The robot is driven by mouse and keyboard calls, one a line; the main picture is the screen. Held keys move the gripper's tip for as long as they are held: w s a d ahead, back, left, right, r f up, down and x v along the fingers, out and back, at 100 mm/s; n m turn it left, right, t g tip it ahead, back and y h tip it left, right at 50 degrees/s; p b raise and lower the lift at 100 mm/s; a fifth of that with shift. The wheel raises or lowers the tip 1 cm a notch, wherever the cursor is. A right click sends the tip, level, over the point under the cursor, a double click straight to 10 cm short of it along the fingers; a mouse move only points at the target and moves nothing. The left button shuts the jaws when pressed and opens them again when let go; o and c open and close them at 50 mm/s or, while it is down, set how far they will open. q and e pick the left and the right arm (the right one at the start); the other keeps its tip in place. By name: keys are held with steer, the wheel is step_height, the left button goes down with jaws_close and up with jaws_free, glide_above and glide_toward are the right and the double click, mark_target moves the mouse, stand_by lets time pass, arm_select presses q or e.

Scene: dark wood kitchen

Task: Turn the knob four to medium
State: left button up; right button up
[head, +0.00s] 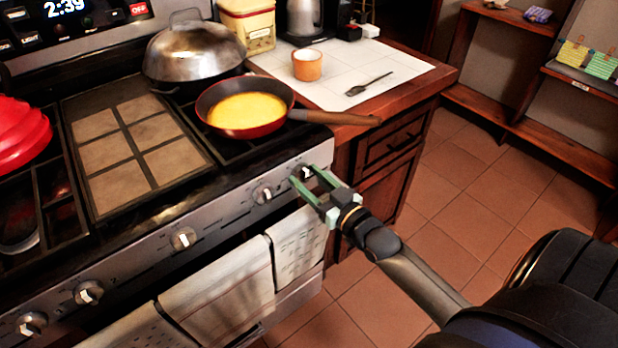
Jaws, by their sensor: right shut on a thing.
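Several round metal knobs run along the stove's slanted front panel. The rightmost knob (304,172) sits near the right end, partly hidden by the fingers of my right gripper (306,181). That gripper reaches in from the lower right and is shut on this rightmost knob with its green fingertips. The knob to its left (263,194) is clear of the gripper. Further knobs show at the middle (183,238), lower left (89,292) and bottom left corner (32,325). No number labels can be read on them. My left gripper is not in view.
A red pan (205,100) with yellow food stands on the right burner, its wooden handle pointing right over the counter. A domed lid (195,50) is behind it. Towels (217,287) hang on the oven handle below the knobs. The tiled floor (440,190) at right is clear.

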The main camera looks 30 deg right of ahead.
steer(key=shift+c, duration=0.8)
